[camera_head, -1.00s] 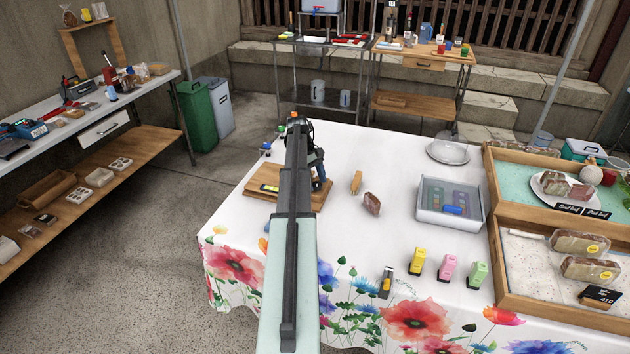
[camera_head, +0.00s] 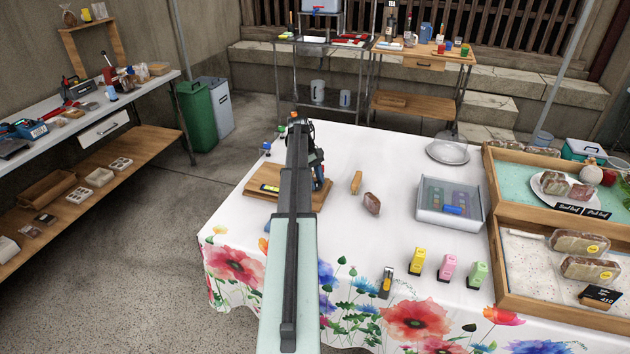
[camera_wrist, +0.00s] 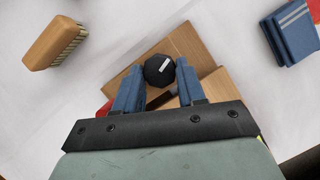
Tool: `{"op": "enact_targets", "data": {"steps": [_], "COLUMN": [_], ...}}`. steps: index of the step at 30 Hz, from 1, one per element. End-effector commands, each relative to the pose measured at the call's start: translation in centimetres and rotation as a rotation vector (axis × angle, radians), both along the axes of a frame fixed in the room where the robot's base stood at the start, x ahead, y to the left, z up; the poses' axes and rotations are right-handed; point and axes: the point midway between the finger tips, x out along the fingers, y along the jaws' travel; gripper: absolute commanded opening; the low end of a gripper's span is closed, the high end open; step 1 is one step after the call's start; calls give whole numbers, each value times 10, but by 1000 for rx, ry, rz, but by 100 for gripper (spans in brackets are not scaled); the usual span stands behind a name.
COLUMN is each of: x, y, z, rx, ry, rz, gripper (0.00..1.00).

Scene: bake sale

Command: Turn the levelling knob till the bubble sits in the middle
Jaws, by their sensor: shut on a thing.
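The levelling knob (camera_wrist: 159,69) is black and faceted, with a white mark on its top. My gripper (camera_wrist: 157,85) has its blue fingers shut on the knob, one on each side. The knob sits at a wooden board (camera_wrist: 184,43), which also shows on the table in the head view (camera_head: 255,192). A yellow level vial (camera_head: 269,188) lies on the board's left part, beside my arm. The bubble is too small to make out. In the head view my arm hides the knob and most of my gripper (camera_head: 317,172).
A wooden brush (camera_wrist: 55,42) lies left of the board in the wrist view, and a blue folded-looking thing (camera_wrist: 291,33) lies right. The white tablecloth's middle (camera_head: 385,235) is clear.

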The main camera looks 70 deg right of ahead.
Motion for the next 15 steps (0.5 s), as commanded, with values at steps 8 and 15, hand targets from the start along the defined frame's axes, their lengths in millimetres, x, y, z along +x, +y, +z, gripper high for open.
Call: {"op": "enact_targets", "data": {"steps": [8, 15], "x": [0, 0], "y": [-1, -1], "z": [0, 0], "rx": [0, 1], "ry": [0, 0], "rz": [-67, -66], "gripper": [9, 47]}}
